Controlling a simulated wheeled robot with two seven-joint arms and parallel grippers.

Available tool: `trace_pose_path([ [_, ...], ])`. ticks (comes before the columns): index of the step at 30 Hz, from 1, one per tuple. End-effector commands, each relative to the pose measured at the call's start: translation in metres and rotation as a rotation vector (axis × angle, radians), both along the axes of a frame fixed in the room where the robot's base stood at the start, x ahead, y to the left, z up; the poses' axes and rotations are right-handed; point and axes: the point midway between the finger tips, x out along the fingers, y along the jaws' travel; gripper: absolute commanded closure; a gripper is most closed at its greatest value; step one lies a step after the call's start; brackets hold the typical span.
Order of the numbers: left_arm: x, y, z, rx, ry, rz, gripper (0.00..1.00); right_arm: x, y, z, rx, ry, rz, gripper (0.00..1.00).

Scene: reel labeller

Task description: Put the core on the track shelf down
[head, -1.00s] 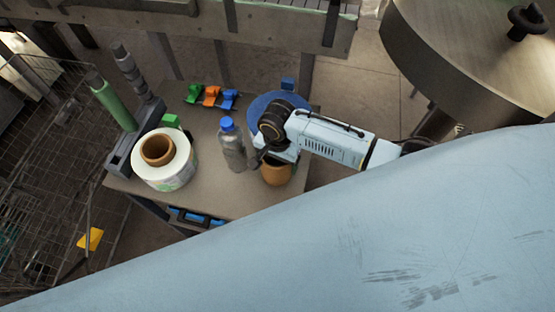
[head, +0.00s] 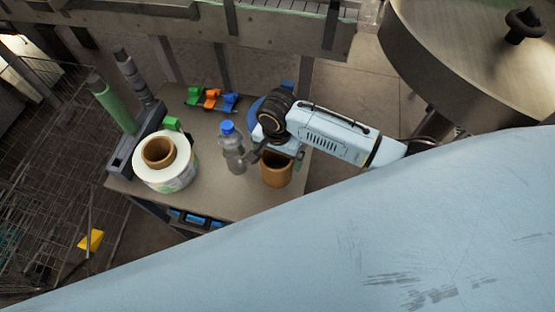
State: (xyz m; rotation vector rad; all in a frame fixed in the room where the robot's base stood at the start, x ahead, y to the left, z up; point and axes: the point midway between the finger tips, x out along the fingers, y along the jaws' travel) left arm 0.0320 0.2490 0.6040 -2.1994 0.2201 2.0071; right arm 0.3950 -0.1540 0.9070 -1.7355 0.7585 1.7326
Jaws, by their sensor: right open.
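The core (head: 276,173) is a brown cardboard tube standing upright near the right front edge of the grey shelf top (head: 215,195). My right gripper (head: 277,156) is at the core's upper end, with its jaws open and a dark finger on the left side. Whether a finger still touches the core cannot be told. The gripper body hides part of the core's top. My left gripper is not in view.
A clear bottle with a blue cap (head: 232,150) stands close left of the gripper. A white label roll (head: 165,172) with a brown centre sits further left. Small green, orange and blue pieces (head: 212,99) lie behind. A blue disc (head: 256,106) is partly hidden behind my right arm.

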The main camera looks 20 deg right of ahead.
Motion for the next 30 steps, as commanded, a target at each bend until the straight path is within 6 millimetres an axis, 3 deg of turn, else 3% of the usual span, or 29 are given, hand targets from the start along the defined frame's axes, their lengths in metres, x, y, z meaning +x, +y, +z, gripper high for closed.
trace_pose_path([
  [1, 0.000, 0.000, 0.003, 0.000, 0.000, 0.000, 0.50, 0.001, 0.000, 0.015, 0.003, -0.004, 0.000, 0.00],
  [6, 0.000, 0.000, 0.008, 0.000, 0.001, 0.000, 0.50, 0.001, 0.000, 0.049, 0.001, -0.003, 0.001, 0.00],
  [12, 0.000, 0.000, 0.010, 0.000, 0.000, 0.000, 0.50, 0.000, 0.000, 0.073, 0.000, 0.000, 0.000, 0.00],
  [30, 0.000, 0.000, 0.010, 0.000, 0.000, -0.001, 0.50, 0.000, 0.000, 0.078, 0.000, 0.000, 0.000, 0.00],
])
